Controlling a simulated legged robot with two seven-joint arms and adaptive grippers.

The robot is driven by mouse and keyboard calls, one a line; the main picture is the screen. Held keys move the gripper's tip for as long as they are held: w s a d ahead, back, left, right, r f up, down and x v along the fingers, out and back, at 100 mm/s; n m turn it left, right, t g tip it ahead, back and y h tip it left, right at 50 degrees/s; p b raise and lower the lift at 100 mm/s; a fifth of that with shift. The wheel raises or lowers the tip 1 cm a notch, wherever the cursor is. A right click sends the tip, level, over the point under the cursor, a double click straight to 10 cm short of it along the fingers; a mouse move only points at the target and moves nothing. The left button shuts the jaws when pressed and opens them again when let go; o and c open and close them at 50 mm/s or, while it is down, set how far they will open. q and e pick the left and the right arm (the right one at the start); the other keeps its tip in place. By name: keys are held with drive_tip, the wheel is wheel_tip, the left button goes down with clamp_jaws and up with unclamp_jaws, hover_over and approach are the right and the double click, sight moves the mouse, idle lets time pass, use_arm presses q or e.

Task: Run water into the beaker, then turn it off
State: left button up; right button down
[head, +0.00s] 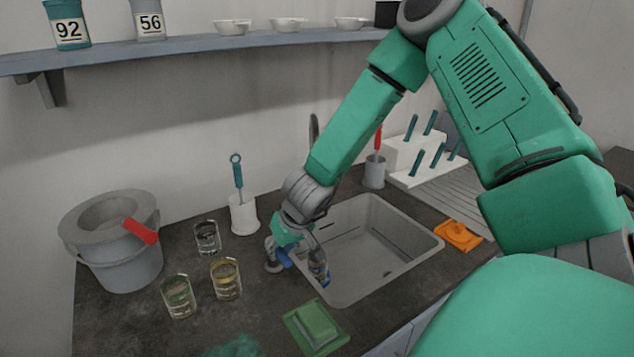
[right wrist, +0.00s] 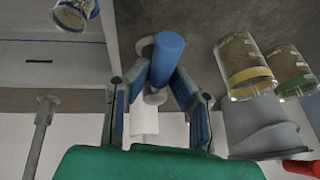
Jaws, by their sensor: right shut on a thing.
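My right gripper (head: 290,254) is at the left edge of the sink (head: 436,240). In the right wrist view its fingers (right wrist: 160,95) are closed around a blue cylindrical tap handle (right wrist: 167,55), which also shows in the head view (head: 285,258). A glass beaker with a blue band (head: 320,275) stands just right of the gripper, at the sink's left side; it also shows at the top left of the right wrist view (right wrist: 75,12). The grey tap neck (head: 314,128) rises behind my right arm. I cannot make out a water stream. My left gripper is not in view.
Beakers with a yellow band (head: 226,280) and a green band (head: 178,298), and a dark-banded one (head: 207,238), stand left of the gripper. A grey bucket (head: 125,270), brush holder (head: 244,215), green sponge (head: 315,328) and orange item (head: 458,235) lie around the sink.

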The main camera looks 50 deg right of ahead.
drive_tip(key=shift+w+r, duration=0.15)
drive_tip(key=shift+w, duration=0.05)
drive_tip(key=shift+s+d+r+n+p, duration=0.1)
drive_tip(key=shift+d+r+n+p, duration=0.25)
drive_tip(key=shift+p, duration=0.45)
drive_tip(key=shift+d+f+n+y+p, duration=0.2)
drive_tip(key=shift+n+y+p, duration=0.2)
drive_tip(key=shift+n+p, duration=0.45)
drive_tip(key=shift+d+f+n, duration=0.15)
drive_tip(key=shift+n, duration=0.25)
drive_tip(key=shift+a+m, duration=0.3)
drive_tip(key=shift+m, duration=0.2)
drive_tip(key=shift+a+m+h, duration=0.25)
drive_tip(key=shift+m, duration=0.4)
drive_tip(key=shift+a+m+h, duration=0.2)
drive_tip(key=shift+m+h, duration=0.05)
drive_tip(key=shift+m, duration=0.4)
